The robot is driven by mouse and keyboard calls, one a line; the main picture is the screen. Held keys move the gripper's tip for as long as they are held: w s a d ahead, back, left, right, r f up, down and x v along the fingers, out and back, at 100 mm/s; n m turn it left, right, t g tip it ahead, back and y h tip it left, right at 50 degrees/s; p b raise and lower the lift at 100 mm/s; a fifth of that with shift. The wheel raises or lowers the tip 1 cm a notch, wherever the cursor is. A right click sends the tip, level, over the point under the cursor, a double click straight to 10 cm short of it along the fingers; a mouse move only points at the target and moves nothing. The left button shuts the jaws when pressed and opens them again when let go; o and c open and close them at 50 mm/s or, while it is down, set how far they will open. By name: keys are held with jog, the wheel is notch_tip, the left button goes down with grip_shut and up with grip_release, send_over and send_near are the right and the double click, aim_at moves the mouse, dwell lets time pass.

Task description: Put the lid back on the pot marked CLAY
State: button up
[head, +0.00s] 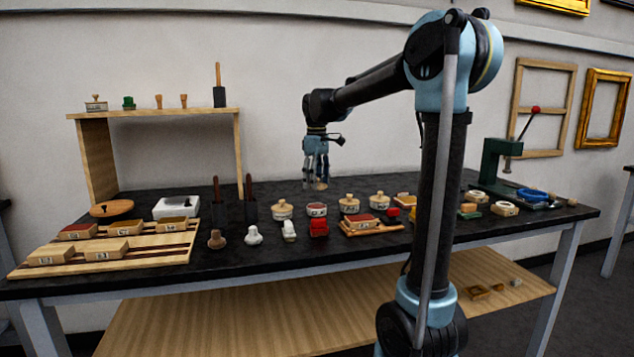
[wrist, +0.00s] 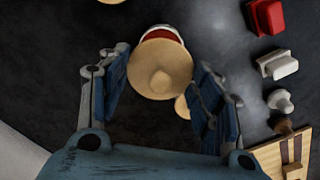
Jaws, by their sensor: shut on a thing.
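My gripper (head: 317,180) is shut on a round tan lid (head: 320,186) with a knob on top and holds it above the table. In the wrist view the lid (wrist: 160,72) sits between the two blue finger pads. A small open pot (head: 316,209) with a pale body and red contents stands on the black table below the gripper. In the wrist view the lid covers most of this pot, leaving part of its white rim and red inside (wrist: 163,33) showing. The pot's label is too small to read. The lid is apart from the pot in the head view.
Lidded pots stand left (head: 282,210) and right (head: 350,205) of the open pot, with another lidded pot (head: 380,201) farther right. A red block (head: 319,228) and a white stamp (head: 289,231) stand in front. A green press (head: 497,165) is at the right.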

aim_at(317, 207)
jog(key=shift+f, duration=3.15)
jog(key=shift+s+f, duration=0.1)
dwell(0.4)
jog(key=o, duration=0.9)
jog(key=o, duration=0.5)
jog(key=shift+c, duration=0.2)
jog(key=shift+r, duration=3.5)
